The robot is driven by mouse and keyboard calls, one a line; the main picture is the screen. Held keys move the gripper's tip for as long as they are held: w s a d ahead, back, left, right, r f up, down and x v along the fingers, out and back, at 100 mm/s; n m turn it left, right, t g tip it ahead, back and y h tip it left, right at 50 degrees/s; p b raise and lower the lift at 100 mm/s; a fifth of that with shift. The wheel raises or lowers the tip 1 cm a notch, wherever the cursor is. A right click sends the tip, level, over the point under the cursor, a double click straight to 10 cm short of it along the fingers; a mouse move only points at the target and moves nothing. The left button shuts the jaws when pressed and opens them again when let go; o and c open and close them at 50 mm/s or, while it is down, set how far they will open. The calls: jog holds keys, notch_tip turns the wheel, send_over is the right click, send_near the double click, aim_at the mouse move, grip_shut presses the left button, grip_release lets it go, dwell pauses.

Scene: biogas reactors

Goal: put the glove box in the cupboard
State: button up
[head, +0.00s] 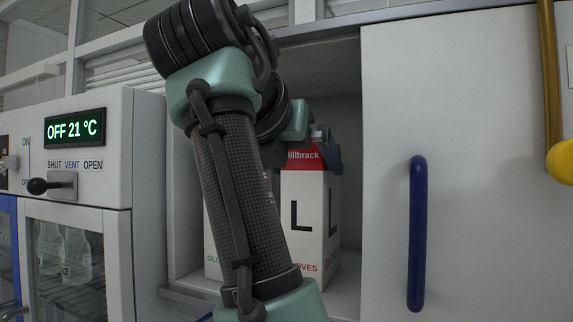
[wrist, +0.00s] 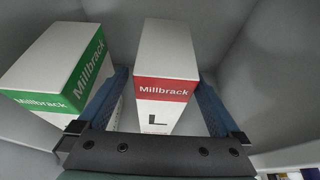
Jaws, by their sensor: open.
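A white glove box with a red "Millbrack" band and a large L (head: 311,215) stands upright inside the open cupboard (head: 345,95), on its floor. In the wrist view this box (wrist: 166,95) is between the two blue fingers of my gripper (wrist: 163,82). The gripper is open, with one finger along each side of the box; I cannot tell if either finger touches it. In the head view my gripper (head: 326,150) is at the top of the box, and my arm hides much of the box's left part. A green-banded Millbrack box (wrist: 62,68) stands to its left.
The left finger lies in the narrow gap between the two boxes. A white door panel (head: 470,180) with a blue handle (head: 417,232) borders the opening on the right. A white cabinet (head: 95,160) with a display stands left. Cupboard floor right of the red-banded box looks free.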

jog(key=b+v, duration=0.1)
jog(key=v, duration=0.2)
jog(key=b+v, duration=0.2)
jog(key=v, duration=0.1)
jog(key=shift+s+f, duration=0.15)
jog(key=shift+f, duration=0.05)
jog(key=shift+s+a+r+b, duration=0.15)
jog(key=shift+s+r+b, duration=0.2)
jog(key=shift+b, duration=0.3)
jog(key=shift+s+r, duration=0.2)
jog(key=shift+s, duration=0.05)
jog(key=shift+w, duration=0.1)
jog(key=shift+f, duration=0.1)
